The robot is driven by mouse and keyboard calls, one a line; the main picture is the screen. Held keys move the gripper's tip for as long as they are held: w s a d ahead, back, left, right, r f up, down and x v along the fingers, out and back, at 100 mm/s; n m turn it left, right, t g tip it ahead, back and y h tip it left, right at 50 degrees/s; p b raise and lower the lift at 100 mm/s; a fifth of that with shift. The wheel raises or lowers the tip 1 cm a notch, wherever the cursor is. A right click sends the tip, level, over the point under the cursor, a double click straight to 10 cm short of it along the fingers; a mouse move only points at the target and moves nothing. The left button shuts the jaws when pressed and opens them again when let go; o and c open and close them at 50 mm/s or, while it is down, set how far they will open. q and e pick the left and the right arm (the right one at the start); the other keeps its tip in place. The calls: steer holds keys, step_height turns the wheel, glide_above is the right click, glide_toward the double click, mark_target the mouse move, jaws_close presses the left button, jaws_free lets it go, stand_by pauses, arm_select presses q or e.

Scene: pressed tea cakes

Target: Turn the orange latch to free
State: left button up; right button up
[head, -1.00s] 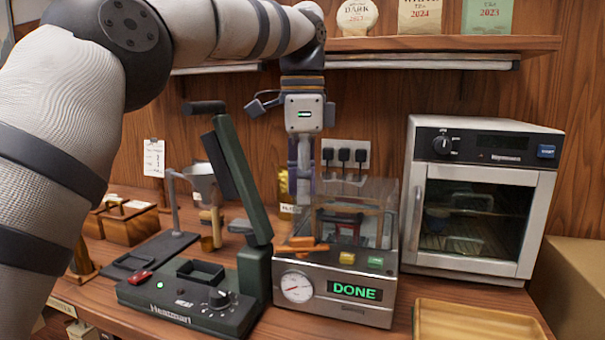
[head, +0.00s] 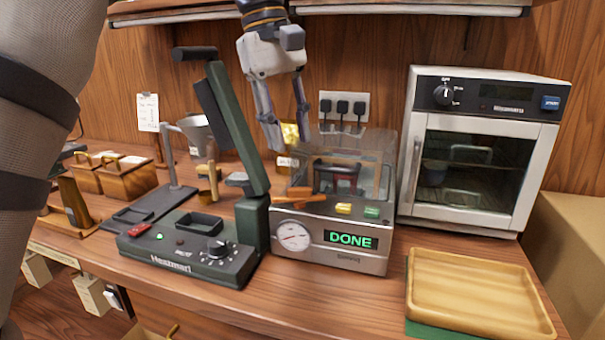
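The orange latch (head: 300,199) sits on the front top edge of a metal machine (head: 330,258) with a clear lid (head: 376,150). Its bar lies roughly level, pointing left and right. The machine's green display reads DONE. A dark object shows dimly under the lid. My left gripper (head: 287,138) hangs above and behind the latch, fingers pointing down. Its fingertips are apart, with nothing visibly held between them, and it does not touch the latch. A gold packet (head: 290,134) shows behind the fingers. My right gripper is not in view.
A green press (head: 190,250) with a tall raised arm (head: 236,140) stands close on the left. A toaster oven (head: 478,150) stands on the right. A wooden tray (head: 478,295) lies in front of it. A shelf (head: 340,12) runs overhead.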

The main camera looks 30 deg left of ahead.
mark_target(304, 187)
arm_select(q)
steer(key=f+n, duration=0.3)
steer(key=n, duration=0.1)
steer(key=w+f+n+t+h, duration=0.1)
steer(key=f+n, duration=0.2)
steer(key=n, duration=0.1)
steer(key=w+d+f+n+t, duration=0.1)
steer(key=f+n, duration=0.2)
steer(key=n, duration=0.2)
steer(key=shift+w+f, duration=0.15)
steer(key=shift+f, duration=0.25)
steer(key=shift+c, duration=0.6)
